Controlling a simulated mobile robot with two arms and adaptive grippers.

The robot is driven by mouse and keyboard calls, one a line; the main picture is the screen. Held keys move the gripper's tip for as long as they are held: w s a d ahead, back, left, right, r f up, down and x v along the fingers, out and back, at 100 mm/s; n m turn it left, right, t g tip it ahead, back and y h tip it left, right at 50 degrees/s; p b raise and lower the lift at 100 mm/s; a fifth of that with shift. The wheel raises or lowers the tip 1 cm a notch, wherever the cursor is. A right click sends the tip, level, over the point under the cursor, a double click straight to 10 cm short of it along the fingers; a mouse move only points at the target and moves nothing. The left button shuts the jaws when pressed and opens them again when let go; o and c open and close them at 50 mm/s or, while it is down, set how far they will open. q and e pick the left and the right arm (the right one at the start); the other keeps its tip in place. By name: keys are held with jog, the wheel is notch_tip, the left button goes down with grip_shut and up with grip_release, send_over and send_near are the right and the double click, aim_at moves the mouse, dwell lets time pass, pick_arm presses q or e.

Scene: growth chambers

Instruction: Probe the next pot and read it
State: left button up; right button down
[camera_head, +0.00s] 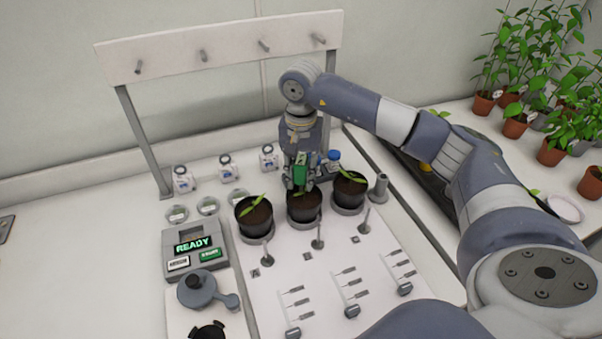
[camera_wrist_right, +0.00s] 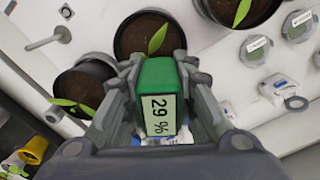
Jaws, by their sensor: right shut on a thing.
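My right gripper (camera_head: 300,185) is shut on a green moisture probe (camera_head: 301,172) above the middle pot (camera_head: 303,208). In the right wrist view the probe (camera_wrist_right: 158,85) shows "29 %" on its display. The middle pot (camera_wrist_right: 122,42) holds dark soil and a small green seedling. The probe's lower end is hidden, so I cannot see how deep it sits. The left pot (camera_head: 255,216) and the right pot (camera_head: 349,192) stand on either side, each with a seedling. A grey console (camera_head: 194,257) reads "READY". My left gripper is not in view.
Small metal stakes (camera_head: 318,237) stand in front of the pots. A pegged rack (camera_head: 220,48) rises at the back.

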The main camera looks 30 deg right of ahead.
jog(key=c, duration=1.2)
grip_release()
notch_tip(320, 180, up, 12)
jog(key=shift+r, duration=0.1)
jog(key=shift+s, duration=0.1)
